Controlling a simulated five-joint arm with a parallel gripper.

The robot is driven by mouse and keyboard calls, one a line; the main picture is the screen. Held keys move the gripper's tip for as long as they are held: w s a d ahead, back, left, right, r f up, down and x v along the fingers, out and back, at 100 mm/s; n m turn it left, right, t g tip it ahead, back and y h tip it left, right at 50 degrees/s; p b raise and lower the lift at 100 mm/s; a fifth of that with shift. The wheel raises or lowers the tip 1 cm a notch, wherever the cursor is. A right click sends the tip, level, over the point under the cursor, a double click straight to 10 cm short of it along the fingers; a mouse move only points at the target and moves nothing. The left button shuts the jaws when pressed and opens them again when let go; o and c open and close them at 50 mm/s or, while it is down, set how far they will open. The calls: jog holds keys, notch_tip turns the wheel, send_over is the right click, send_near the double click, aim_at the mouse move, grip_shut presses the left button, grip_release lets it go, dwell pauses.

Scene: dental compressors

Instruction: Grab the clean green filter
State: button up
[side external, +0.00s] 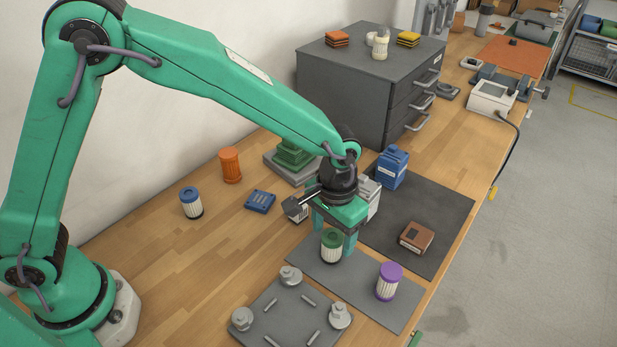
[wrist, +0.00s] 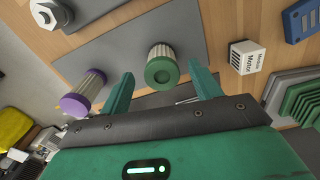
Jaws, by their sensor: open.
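The green-capped filter (side external: 331,246) has a pale pleated body and stands upright on a grey mat (side external: 310,262). In the wrist view the green filter (wrist: 163,66) lies between the lines of my two fingers, around their tips. My gripper (side external: 336,238) is open, pointing down at the filter; no contact is visible. The wrist view shows my gripper (wrist: 162,75) with a gap on each side of the filter.
A purple-capped filter (side external: 389,281) stands on the same mat, to the right. A grey plate (side external: 292,318) with knobs lies in front. A blue bottle (side external: 393,167) and small white box stand behind my gripper. A blue-capped filter (side external: 191,202) is left.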

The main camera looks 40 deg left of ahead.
aim_at(333, 236)
jog(key=shift+w+a+f, duration=0.1)
jog(key=shift+w+f, duration=0.05)
jog(key=shift+f, duration=2.4)
jog(key=c, duration=1.1)
jog(key=shift+o, duration=0.2)
jog(key=shift+r, duration=0.15)
jog(key=shift+r, duration=0.55)
jog(key=r, duration=0.3)
jog(key=shift+s+d+r, duration=0.1)
jog(key=shift+s+d, duration=0.1)
jog(key=shift+s, duration=0.05)
jog(key=s+d+r, duration=0.4)
jog(key=s+r, duration=0.2)
jog(key=s, duration=0.4)
jog(key=shift+d+r, duration=0.2)
jog(key=shift+d, duration=0.2)
